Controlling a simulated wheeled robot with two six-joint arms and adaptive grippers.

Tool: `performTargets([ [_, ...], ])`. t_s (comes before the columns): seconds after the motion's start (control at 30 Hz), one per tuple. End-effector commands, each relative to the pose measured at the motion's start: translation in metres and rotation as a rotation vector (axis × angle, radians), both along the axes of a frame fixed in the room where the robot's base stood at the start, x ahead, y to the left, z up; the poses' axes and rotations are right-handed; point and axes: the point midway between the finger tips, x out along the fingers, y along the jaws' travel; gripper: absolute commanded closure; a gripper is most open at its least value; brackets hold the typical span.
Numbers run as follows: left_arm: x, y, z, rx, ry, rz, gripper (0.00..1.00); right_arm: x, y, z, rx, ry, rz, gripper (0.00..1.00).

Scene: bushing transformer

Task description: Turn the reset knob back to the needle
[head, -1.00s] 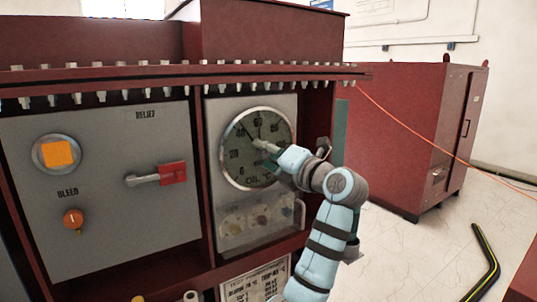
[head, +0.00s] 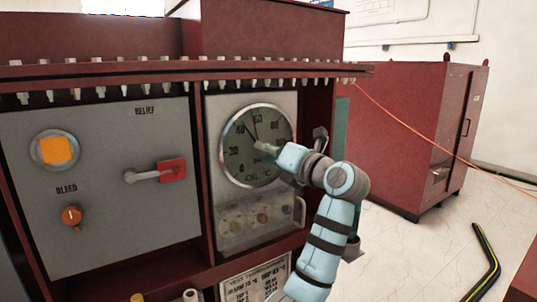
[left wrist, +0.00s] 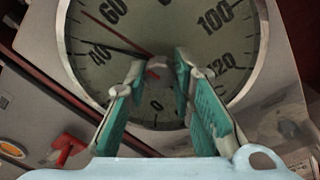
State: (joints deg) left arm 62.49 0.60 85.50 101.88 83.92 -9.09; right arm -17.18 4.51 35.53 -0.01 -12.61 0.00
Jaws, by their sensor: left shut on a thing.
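The oil temperature gauge (head: 236,150) is a round dial with a bright rim on a grey panel. In the left wrist view its face (left wrist: 205,35) shows a black needle (left wrist: 110,44) pointing near 40. A reddish hand (left wrist: 115,30) points between 40 and 60. The small reset knob (left wrist: 157,68) is at the dial's centre, partly hidden by the fingertips. My left gripper (head: 262,147), also seen in the left wrist view (left wrist: 158,70), reaches in from the right. Its green-padded fingers are shut on the knob. My right gripper is not in view.
Left of the gauge are a relief lever with a red end (head: 172,170), an orange bleed knob (head: 72,215) and an orange square indicator (head: 58,151). A clear-covered box (head: 255,222) sits below the gauge. A red cabinet (head: 415,135) stands at right.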

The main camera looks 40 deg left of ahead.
Motion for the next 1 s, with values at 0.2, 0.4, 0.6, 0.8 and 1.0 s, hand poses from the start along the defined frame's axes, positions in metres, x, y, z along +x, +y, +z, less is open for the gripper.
performTargets([
  [0.2, 0.0, 0.0, -0.003, -0.045, -0.147, 0.0, 1.0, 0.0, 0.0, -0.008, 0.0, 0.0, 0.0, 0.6],
  [0.4, 0.0, 0.0, -0.003, -0.076, -0.255, 0.001, 1.0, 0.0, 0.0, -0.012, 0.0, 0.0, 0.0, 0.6],
  [0.6, 0.0, 0.0, -0.002, -0.095, -0.317, 0.001, 1.0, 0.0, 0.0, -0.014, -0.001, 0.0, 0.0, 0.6],
  [0.8, 0.0, 0.0, -0.002, -0.101, -0.334, 0.001, 1.0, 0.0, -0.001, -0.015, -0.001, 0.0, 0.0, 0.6],
  [1.0, 0.0, 0.0, -0.002, -0.101, -0.334, 0.001, 1.0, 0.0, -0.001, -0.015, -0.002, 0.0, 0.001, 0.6],
])
